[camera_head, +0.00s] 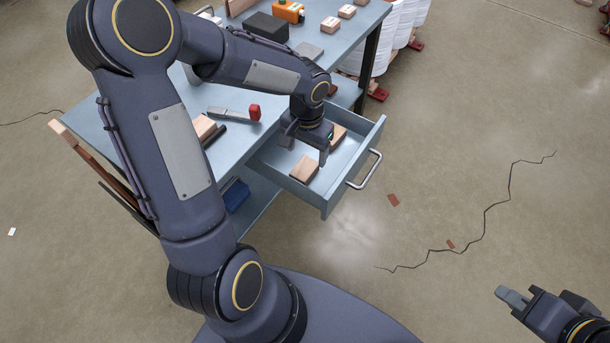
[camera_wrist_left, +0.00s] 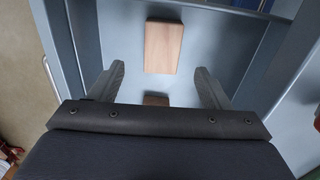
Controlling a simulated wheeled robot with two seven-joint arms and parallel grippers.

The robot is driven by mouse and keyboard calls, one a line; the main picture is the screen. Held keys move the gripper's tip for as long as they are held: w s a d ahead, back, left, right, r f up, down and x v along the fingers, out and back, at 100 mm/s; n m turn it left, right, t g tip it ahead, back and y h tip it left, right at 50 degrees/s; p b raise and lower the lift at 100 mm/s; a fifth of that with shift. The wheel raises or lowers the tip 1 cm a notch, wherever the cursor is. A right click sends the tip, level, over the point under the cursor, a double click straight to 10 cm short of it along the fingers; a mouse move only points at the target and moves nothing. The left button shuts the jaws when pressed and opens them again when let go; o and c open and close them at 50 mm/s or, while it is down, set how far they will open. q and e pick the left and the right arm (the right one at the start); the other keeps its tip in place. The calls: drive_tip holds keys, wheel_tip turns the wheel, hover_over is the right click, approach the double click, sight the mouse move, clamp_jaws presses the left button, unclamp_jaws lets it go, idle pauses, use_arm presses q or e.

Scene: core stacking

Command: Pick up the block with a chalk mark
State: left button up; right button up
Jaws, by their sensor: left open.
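My left gripper (camera_head: 306,151) is open and points down over the open drawer (camera_head: 329,201). One wooden block (camera_head: 304,169) lies in the drawer near its front left, and another wooden block (camera_head: 338,134) lies partly hidden behind the gripper. In the left wrist view, one block (camera_wrist_left: 163,47) lies just beyond the spread fingertips (camera_wrist_left: 160,69), roughly centred. A second block (camera_wrist_left: 156,100) shows partly between the fingers, cut off by the gripper body. I cannot make out a chalk mark on any block. My right gripper (camera_head: 513,297) is at the lower right, away from the bench.
The blue-grey bench (camera_head: 325,66) holds several small blocks (camera_head: 331,24), a dark box (camera_head: 267,27), an orange item (camera_head: 288,11) and a red-ended tool (camera_head: 254,112). The drawer walls and handle (camera_head: 366,170) surround the gripper's space. Floor to the right is mostly clear.

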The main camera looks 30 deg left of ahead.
sight(305, 168)
use_arm(q)
drive_tip(key=f+b, duration=0.1)
drive_tip(key=f, duration=0.6)
drive_tip(key=shift+s+a+b, duration=0.15)
drive_tip(key=shift+s+b, duration=0.05)
drive_tip(key=shift+b, duration=0.15)
drive_tip(key=shift+c, duration=0.4)
drive_tip(key=c, duration=1)
